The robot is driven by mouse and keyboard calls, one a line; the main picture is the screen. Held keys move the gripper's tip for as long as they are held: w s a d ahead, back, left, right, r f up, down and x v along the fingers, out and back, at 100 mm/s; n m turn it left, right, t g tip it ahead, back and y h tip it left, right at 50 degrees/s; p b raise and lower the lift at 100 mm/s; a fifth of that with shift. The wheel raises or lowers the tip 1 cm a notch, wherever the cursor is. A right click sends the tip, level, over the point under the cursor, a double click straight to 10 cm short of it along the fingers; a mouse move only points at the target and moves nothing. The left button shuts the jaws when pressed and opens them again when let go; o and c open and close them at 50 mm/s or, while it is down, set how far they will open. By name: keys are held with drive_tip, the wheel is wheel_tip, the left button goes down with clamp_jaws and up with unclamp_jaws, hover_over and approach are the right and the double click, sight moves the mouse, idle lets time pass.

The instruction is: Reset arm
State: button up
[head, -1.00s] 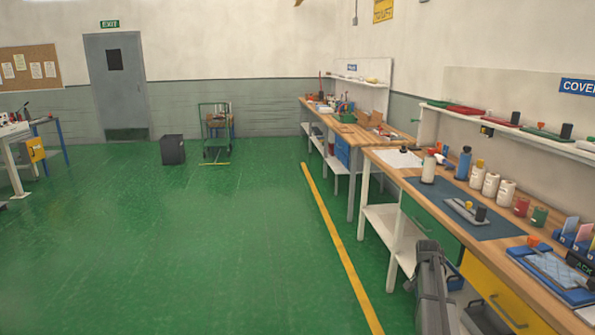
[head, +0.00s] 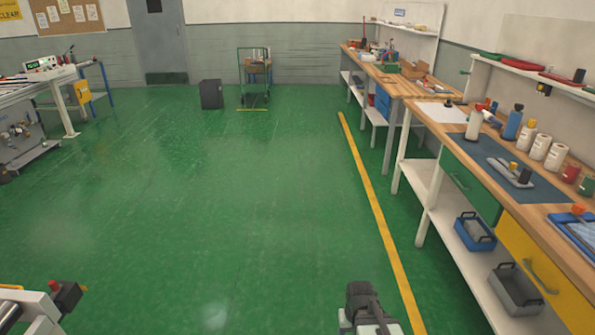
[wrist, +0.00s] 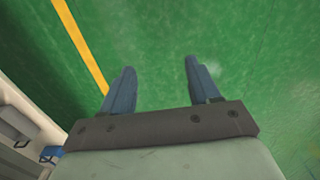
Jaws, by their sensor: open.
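My gripper (wrist: 156,92) shows in the wrist view with its two dark blue fingers spread apart. It is open, with nothing between the fingers but green floor below. In the head view a dark grey part of my arm shows at the bottom, right of centre, over the floor beside the yellow line. The fingers cannot be made out in the head view.
A workbench (head: 560,204) with bottles, spools and a blue mat runs along the right; its lower shelf (head: 450,230) holds a blue bin (head: 475,230) and a grey bin (head: 515,288). A yellow line (head: 380,210) marks the floor. The middle floor (head: 230,190) is clear.

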drive_tip(key=s+f+g, duration=0.3)
drive_tip(key=s+f, duration=0.7)
drive_tip(key=s, duration=0.4)
drive_tip(key=s+f+g, duration=0.3)
drive_tip(key=s+f, duration=0.6)
drive_tip(key=s, duration=0.6)
drive_tip(key=shift+d+f+g, duration=0.15)
drive_tip(key=shift+f+g, duration=0.25)
